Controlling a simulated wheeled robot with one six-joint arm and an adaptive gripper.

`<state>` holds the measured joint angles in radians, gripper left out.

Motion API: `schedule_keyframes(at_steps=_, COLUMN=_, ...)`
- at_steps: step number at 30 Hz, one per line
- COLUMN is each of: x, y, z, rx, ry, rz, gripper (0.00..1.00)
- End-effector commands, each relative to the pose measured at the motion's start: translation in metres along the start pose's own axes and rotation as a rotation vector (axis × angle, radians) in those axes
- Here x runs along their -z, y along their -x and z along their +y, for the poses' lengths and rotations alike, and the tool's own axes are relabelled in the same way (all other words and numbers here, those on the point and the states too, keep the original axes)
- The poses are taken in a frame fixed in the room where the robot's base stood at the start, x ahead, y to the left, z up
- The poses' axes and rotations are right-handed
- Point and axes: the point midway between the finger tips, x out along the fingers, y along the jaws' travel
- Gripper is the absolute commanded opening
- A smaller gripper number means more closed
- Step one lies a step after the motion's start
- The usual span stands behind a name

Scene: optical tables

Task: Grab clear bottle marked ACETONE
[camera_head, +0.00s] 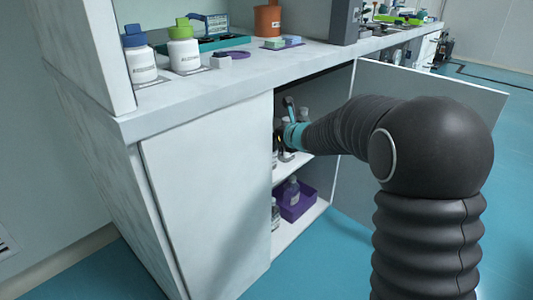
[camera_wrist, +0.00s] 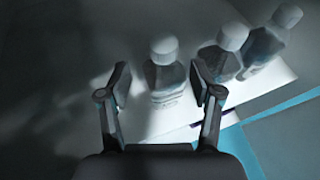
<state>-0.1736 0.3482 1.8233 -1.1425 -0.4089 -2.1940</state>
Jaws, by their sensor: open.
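In the wrist view a bottle with a pale cap (camera_wrist: 164,72) stands on a white shelf (camera_wrist: 255,96), straight ahead between the fingers of my gripper (camera_wrist: 160,82). The gripper is open, with a finger to each side of the bottle. Neither finger clearly touches it. The bottle has a label, but I cannot read it, so I cannot tell whether it says ACETONE. In the head view my gripper (camera_head: 284,130) reaches into the open cabinet at the upper shelf, where the bottles are mostly hidden by it and the arm.
Two more capped bottles (camera_wrist: 222,52) (camera_wrist: 273,36) stand close on the right in the wrist view. A purple bin (camera_head: 297,205) with a bottle sits on the lower shelf. White bottles (camera_head: 139,60) stand on the countertop.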

Motion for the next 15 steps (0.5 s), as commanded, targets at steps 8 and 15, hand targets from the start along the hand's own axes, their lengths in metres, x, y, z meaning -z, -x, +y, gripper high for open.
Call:
schedule_keyframes(at_steps=8, x=0.0, y=-0.016, z=-0.001, rx=0.001, ry=0.0, rz=0.001, gripper=0.65)
schedule_keyframes(at_steps=15, x=-0.002, y=-0.047, z=-0.004, rx=0.0, ry=-0.001, rz=0.001, gripper=0.65)
